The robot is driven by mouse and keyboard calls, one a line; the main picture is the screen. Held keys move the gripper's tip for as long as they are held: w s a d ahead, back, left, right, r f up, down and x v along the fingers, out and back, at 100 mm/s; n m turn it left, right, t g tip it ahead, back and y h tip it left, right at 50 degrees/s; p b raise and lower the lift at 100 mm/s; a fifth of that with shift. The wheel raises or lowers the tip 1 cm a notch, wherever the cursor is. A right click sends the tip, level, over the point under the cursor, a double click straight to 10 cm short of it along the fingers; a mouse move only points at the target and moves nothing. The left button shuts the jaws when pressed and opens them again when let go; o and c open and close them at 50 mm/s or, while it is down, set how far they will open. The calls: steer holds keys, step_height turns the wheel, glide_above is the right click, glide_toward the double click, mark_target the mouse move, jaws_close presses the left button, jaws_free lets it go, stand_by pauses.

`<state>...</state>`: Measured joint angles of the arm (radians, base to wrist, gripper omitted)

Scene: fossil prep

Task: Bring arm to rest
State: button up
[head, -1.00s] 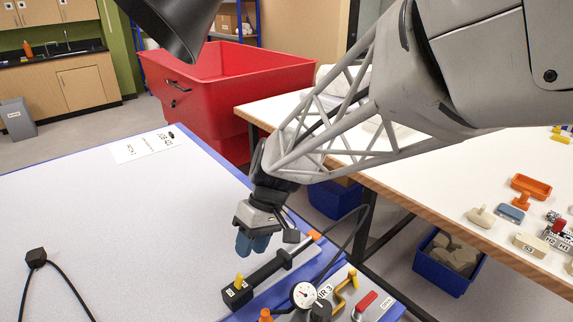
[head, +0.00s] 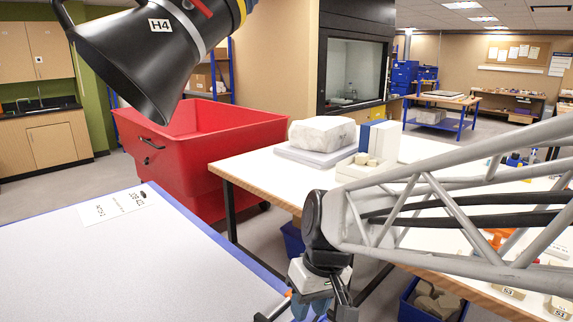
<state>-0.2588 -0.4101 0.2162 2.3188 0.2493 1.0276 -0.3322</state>
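My gripper (head: 312,306) is at the bottom middle of the head view, pointing down, at the right edge of the grey-topped table (head: 95,268). Its blue fingertips are cut off by the picture's lower edge, so I cannot tell whether they are apart or hold anything. My lattice arm link reaches in from the right, over the white-topped bench (head: 232,172).
A black hood marked H4 (head: 140,58) hangs at the upper left. A red bin (head: 200,150) stands behind the table. The bench holds a wrapped white block (head: 322,133), a tray of pale pieces (head: 350,172) and small parts at right. Blue crates sit below the bench.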

steer(key=s+d+r+m+t+h, duration=0.1)
steer(key=s+d+m, duration=0.1)
steer(key=s+d, duration=0.2)
steer(key=s+d+r+m+t+h, duration=0.1)
steer(key=s+d+m+t, duration=0.1)
steer(key=d, duration=0.8)
steer(key=s+m, duration=0.1)
steer(key=s, duration=0.1)
steer(key=shift+s+d+r+h, duration=0.2)
steer(key=shift+s+h, duration=0.1)
steer(key=shift+s, duration=0.05)
